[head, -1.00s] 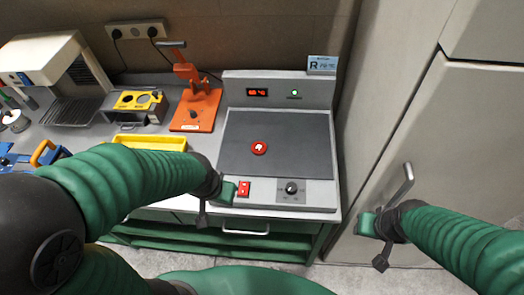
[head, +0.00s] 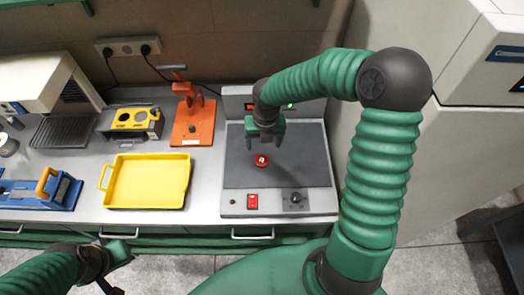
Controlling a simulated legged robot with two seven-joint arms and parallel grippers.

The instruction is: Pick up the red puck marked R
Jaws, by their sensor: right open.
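The red puck (head: 261,160) lies on the dark plate of the grey press unit (head: 235,205), near its middle. A pale mark shows on its top, too small to read now. My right gripper (head: 264,139) points down above the plate, just behind and over the puck in the picture. Its fingers are apart and empty. I cannot tell the exact height between them and the puck. My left gripper (head: 118,262) is low at the left, in front of the bench edge and away from the puck. Its fingers are not clear.
A yellow tray (head: 112,187) lies on the bench left of the press unit. An orange hand press (head: 194,122) and a yellow-and-grey device (head: 131,120) stand behind it. A blue tool (head: 40,192) is at far left. A tall pale cabinet stands at right.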

